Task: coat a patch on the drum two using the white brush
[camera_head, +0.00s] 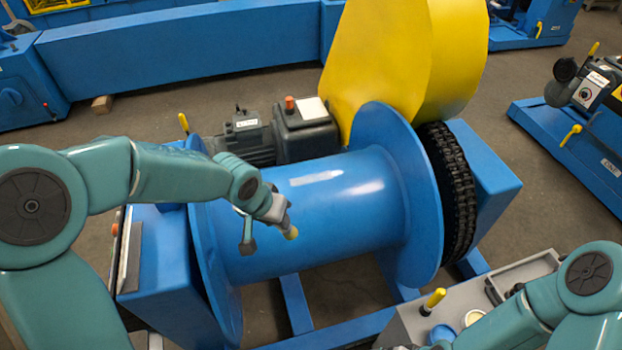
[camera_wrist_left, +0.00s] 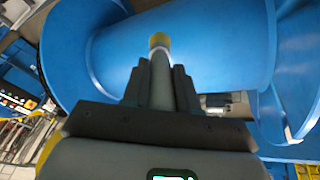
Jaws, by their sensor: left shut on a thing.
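The blue drum (camera_head: 335,215) lies horizontally between two round flanges in the head view. A pale whitish patch (camera_head: 316,178) shows on its upper side. The drum also fills much of the left wrist view (camera_wrist_left: 215,45). My left gripper (camera_head: 272,208) is in front of the drum's left half, shut on a slim grey-white tool with a yellow end (camera_head: 291,233). That tool, likely the brush, stands between the fingers in the left wrist view (camera_wrist_left: 161,75); its bristles cannot be made out. My right arm enters at lower right, and its gripper is not visible.
A motor (camera_head: 302,130) stands behind the drum. A yellow guard (camera_head: 385,60) and black chain (camera_head: 452,190) are at its right. Blue machines stand on the floor around.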

